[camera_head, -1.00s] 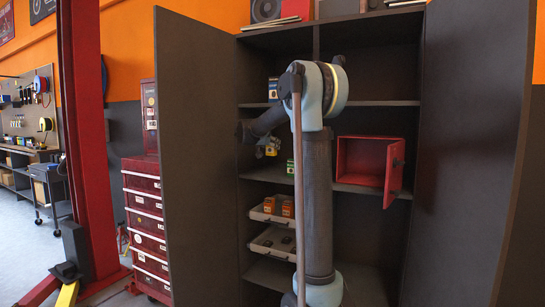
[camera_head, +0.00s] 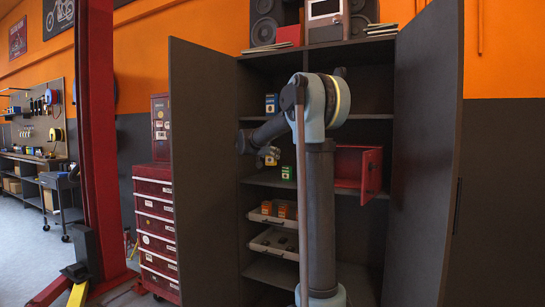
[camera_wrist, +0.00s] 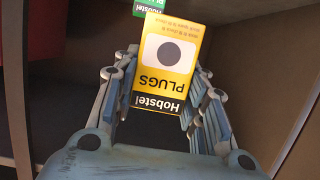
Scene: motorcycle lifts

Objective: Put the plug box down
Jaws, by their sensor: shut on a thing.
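The plug box (camera_wrist: 163,60) is yellow with a black "Hobstel" band, and its lettering is upside down in the wrist view. My gripper (camera_wrist: 163,80) is shut on it, with a finger along each side. In the head view my gripper (camera_head: 268,156) is inside the open cabinet, above the middle shelf (camera_head: 262,181) and left of my arm. The yellow box there is small and partly hidden. A gap to the shelf seems to show, but its size is unclear. A green box (camera_head: 287,172) stands on that shelf, just beyond the held box in the wrist view (camera_wrist: 148,8).
A red open-fronted box (camera_head: 348,165) with its door open stands on the shelf at right. A blue box (camera_head: 271,103) is on the shelf above. Trays (camera_head: 262,217) with orange boxes are below. Cabinet doors (camera_head: 203,170) flank both sides. My arm hides the shelf's middle.

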